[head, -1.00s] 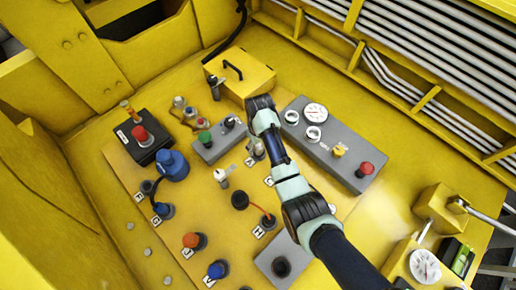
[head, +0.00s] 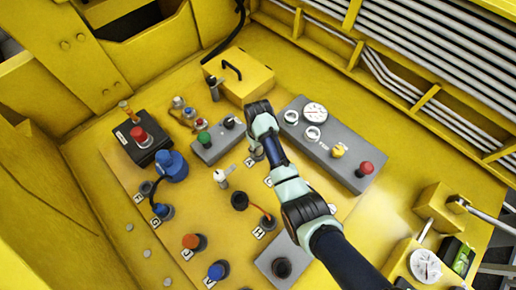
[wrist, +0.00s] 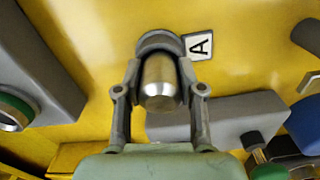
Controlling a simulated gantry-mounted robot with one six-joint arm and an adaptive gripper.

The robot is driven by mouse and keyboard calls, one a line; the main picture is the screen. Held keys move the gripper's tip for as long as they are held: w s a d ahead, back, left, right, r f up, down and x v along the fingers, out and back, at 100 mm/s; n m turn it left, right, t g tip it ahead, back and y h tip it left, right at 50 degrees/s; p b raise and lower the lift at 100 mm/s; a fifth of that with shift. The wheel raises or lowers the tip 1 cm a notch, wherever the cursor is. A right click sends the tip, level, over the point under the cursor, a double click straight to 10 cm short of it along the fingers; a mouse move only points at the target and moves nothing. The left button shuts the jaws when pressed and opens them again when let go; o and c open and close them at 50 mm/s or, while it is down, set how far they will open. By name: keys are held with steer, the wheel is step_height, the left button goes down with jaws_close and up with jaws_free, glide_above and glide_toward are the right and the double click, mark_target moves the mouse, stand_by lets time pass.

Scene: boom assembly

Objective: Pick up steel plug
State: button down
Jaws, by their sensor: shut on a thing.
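The steel plug (wrist: 160,78) is a rounded metal cylinder in the middle of the wrist view, beside the label A (wrist: 199,46). A dark grey ring (wrist: 158,40) shows at its far end. I cannot tell whether the plug is still seated in it. My gripper (wrist: 160,92) is shut on the plug, with one finger on each side. In the head view, my gripper (head: 256,156) is low over the yellow panel, and my arm largely hides the plug.
A grey box with gauges (head: 330,145) stands right of my arm. A smaller grey box with a green button (head: 205,138) is close on the left. A yellow box with a black handle (head: 240,75) is behind. Several coloured plugs, like the orange one (head: 192,241), stand on the panel.

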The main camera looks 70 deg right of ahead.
steer(key=shift+r, duration=0.1)
step_height(320, 180, up, 11)
steer(key=shift+p, duration=0.75)
step_height(320, 180, up, 9)
steer(key=p, duration=0.8)
